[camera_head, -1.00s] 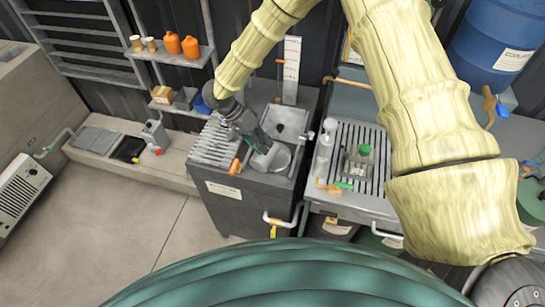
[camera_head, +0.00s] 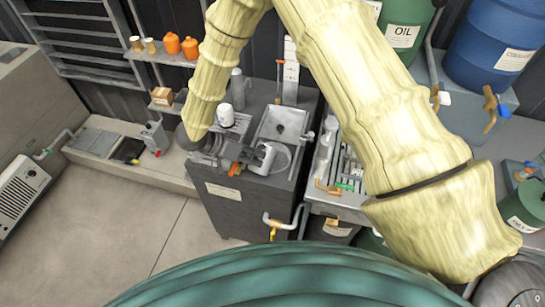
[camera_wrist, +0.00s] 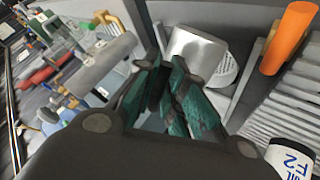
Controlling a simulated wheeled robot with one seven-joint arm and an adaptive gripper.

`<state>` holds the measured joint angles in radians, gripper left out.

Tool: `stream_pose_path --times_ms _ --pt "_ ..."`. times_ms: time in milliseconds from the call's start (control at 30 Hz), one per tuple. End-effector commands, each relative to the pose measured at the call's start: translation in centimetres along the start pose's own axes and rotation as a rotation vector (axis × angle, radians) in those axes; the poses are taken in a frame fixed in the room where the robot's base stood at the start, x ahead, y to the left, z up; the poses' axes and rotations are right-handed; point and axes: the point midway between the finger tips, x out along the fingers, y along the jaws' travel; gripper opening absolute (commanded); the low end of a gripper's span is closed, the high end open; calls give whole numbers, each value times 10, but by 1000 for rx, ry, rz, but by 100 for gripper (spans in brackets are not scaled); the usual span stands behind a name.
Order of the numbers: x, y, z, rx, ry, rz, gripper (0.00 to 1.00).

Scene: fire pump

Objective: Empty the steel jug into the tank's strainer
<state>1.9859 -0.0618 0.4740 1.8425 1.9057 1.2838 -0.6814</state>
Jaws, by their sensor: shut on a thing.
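My gripper (camera_head: 246,158) is shut on the steel jug (camera_head: 265,160), above the top of the dark tank cabinet (camera_head: 237,200). The jug looks tilted on its side, with its far end over the round strainer (camera_head: 282,157). In the wrist view the teal fingers (camera_wrist: 180,98) close around the near part of the shiny jug (camera_wrist: 198,50). The perforated strainer (camera_wrist: 228,70) shows just beyond and beside it. The jug's mouth and any liquid flow cannot be made out.
A white-topped oil filter (camera_head: 225,114) stands behind my gripper. A square basin (camera_head: 284,125) lies behind the strainer. An orange handle (camera_head: 235,168) sits close in front of my gripper; an orange cylinder (camera_wrist: 290,38) shows in the wrist view. A slatted bench (camera_head: 345,170) stands to the right.

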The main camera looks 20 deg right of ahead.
Motion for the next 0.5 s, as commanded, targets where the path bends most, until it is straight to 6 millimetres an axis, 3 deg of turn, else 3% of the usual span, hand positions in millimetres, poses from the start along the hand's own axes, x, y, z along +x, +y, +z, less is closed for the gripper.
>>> stream_pose_path --times_ms 500 --pt "-4 3 19 148 227 3 0"
